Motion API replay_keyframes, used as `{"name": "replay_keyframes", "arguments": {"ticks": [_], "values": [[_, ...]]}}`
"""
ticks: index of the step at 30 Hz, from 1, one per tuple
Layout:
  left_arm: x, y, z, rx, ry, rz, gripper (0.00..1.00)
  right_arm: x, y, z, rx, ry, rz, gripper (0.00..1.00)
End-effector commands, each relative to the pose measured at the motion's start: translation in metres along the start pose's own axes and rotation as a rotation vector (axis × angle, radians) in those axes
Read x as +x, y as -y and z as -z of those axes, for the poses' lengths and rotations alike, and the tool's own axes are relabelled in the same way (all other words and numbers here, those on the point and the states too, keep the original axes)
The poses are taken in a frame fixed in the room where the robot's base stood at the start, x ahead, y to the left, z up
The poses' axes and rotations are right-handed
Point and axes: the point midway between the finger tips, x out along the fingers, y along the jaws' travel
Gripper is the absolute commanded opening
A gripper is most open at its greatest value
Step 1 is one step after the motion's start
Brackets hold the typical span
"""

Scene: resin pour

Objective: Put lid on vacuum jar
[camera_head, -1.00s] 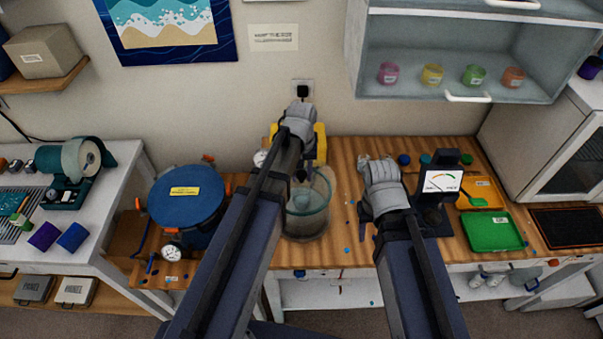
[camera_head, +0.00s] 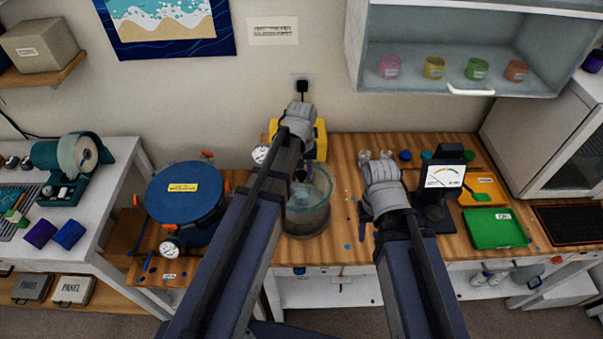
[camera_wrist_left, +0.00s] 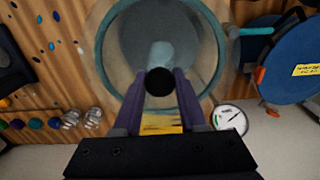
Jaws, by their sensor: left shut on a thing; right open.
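The vacuum jar (camera_head: 308,216) is a clear glass vessel with a teal rim, standing on the wooden bench. In the left wrist view its round glass (camera_wrist_left: 103,50) lies beyond my fingers, with a pale cup (camera_wrist_left: 160,52) inside. My left gripper (camera_head: 301,172) is over the jar, mostly hidden behind its own wrist in the head view. In the left wrist view its fingers (camera_wrist_left: 158,85) are shut on a round black knob (camera_wrist_left: 159,81). I cannot make out a clear lid plate under the knob, nor whether it touches the rim. My right gripper (camera_head: 372,208) is open above the bench, fingertips mostly hidden.
Small blue bits dot the bench.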

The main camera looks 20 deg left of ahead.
Motion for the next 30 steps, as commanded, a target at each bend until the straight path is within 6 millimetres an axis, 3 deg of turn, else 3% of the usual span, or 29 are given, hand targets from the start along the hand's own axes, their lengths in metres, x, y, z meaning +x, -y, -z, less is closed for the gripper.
{"name": "replay_keyframes", "arguments": {"ticks": [8,9,18,30], "values": [[0.0060,0.0000,0.0000,0.000,0.000,0.000,0.00,0.0060,0.0006,0.0003,0.000,0.000,0.000,0.50],[0.0060,0.0000,0.0000,0.000,0.000,0.000,0.42,0.0059,0.0006,0.0003,0.000,0.000,0.000,0.50],[0.0052,0.0000,0.0000,0.000,0.000,0.000,0.76,0.0052,0.0005,0.0003,0.000,0.000,0.000,0.50],[-0.0019,0.0000,0.0000,0.000,0.000,0.000,0.76,-0.0019,-0.0002,-0.0001,-0.002,0.000,0.000,0.50]]}}
